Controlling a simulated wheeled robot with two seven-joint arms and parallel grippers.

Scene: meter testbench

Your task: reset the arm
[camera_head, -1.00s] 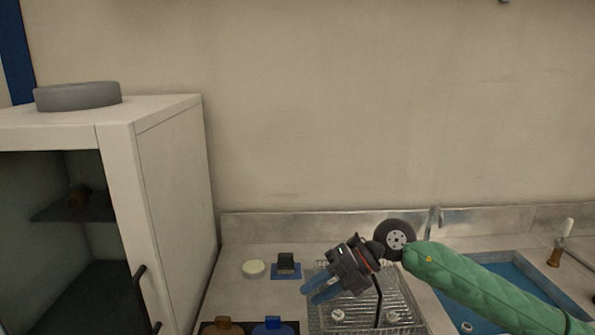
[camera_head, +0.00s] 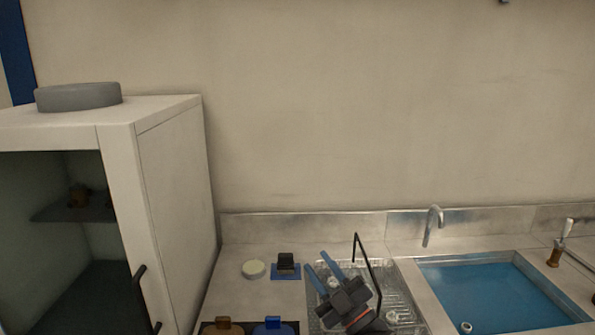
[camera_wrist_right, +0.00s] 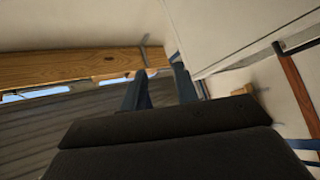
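My right gripper (camera_head: 325,265) is low in the head view, over the left part of the wire dish rack (camera_head: 405,305). Its two blue fingers point up and to the left and stand apart with nothing between them. In the right wrist view the blue fingers (camera_wrist_right: 158,90) also show a gap and hold nothing. The green-sleeved arm behind the gripper is out of the head view. My left gripper is not in view.
A white cabinet (camera_head: 172,190) with an open front stands at left, a grey round dish (camera_head: 78,96) on top. A blue-bottomed sink (camera_head: 490,295) with a tap (camera_head: 432,222) is at right. A pale round item (camera_head: 253,269) and a dark block (camera_head: 286,262) sit left of the rack.

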